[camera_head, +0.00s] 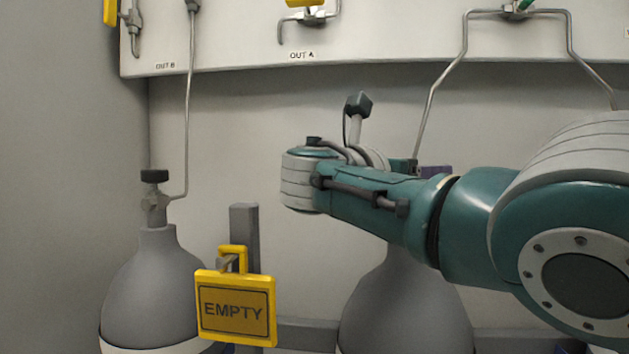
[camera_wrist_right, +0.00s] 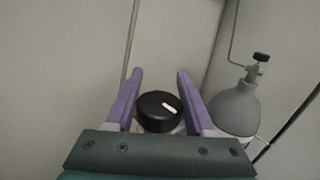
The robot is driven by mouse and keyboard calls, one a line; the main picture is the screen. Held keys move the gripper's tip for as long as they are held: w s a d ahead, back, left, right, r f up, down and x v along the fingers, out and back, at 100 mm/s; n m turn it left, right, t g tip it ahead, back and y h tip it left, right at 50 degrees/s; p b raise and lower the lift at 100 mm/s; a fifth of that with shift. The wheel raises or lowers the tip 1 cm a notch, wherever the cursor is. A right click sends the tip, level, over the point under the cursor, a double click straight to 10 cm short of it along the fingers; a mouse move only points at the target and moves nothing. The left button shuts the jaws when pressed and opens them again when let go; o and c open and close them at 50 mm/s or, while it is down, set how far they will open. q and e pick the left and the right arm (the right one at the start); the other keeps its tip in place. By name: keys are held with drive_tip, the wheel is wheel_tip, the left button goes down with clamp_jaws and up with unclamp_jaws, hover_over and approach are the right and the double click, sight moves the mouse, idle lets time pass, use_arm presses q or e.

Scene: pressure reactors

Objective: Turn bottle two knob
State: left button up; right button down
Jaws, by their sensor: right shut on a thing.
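A grey gas bottle (camera_head: 405,305) stands behind my right arm in the head view, and the arm hides its top. In the right wrist view a round black knob (camera_wrist_right: 158,112) with a white mark sits between the two purple fingers of my right gripper (camera_wrist_right: 160,74). The gripper is shut on this knob. In the head view only a small purple part of the right gripper (camera_head: 436,171) shows past the arm. The white mark on the knob points up and to the left in the wrist view. My left gripper is not in view.
Another grey bottle (camera_head: 153,285) with a black knob (camera_head: 154,176) stands at the left. A yellow EMPTY sign (camera_head: 236,308) hangs by a grey post (camera_head: 244,236) between the bottles. Thin metal pipes (camera_head: 187,110) run up to the wall panel (camera_head: 380,50).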

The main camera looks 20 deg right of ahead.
drive_tip(key=shift+f, duration=0.1)
idle(0.4)
drive_tip(key=shift+c, duration=1.3)
unclamp_jaws()
drive_tip(key=p+v, duration=0.1)
drive_tip(key=v, duration=0.9)
